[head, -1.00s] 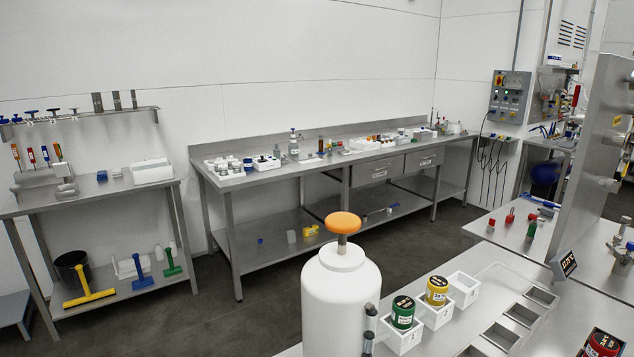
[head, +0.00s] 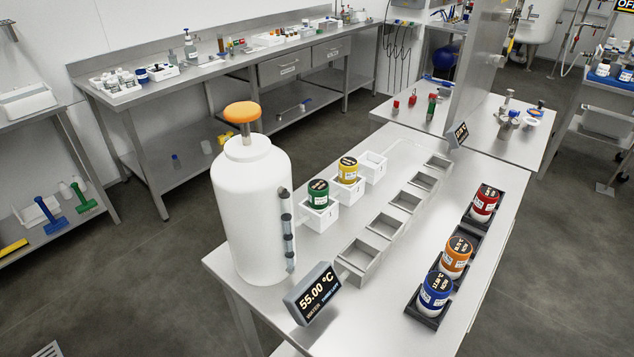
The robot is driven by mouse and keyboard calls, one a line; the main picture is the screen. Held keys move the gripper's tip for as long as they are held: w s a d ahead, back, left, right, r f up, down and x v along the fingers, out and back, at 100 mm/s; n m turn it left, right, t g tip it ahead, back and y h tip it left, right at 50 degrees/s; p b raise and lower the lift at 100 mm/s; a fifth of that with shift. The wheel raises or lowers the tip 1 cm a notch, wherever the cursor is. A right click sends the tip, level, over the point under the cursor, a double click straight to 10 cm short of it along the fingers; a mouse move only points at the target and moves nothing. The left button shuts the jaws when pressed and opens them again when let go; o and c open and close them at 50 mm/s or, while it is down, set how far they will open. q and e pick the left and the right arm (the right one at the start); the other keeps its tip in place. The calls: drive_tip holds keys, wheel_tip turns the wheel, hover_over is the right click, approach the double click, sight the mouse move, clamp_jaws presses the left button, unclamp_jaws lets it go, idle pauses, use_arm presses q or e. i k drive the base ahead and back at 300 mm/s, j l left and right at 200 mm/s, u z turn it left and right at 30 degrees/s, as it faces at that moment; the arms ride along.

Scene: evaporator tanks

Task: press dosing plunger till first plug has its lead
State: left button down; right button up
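The dosing vessel is a tall white bottle (head: 250,215) at the near left of the steel bench in the head view. Its orange plunger knob (head: 242,112) stands raised on a short stem above the neck. Dark fittings and a sight tube (head: 288,230) run down its right side. Possible plugs are the green (head: 318,192) and yellow (head: 347,170) canisters in white square holders, and the red (head: 485,203), orange (head: 456,254) and blue (head: 434,290) canisters in dark trays at the right. Neither of my grippers shows in the view.
A row of recessed steel wells (head: 387,226) runs down the middle, beside an empty white holder (head: 372,166). A steel partition (head: 480,75) rises at the far end. Bare bench lies between wells and dark trays.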

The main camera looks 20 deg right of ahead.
sight(240, 112)
drive_tip(key=k+l+z, duration=0.6)
drive_tip(key=l, duration=0.15)
drive_tip(key=k+l+z, duration=0.25)
drive_tip(key=l, duration=0.25)
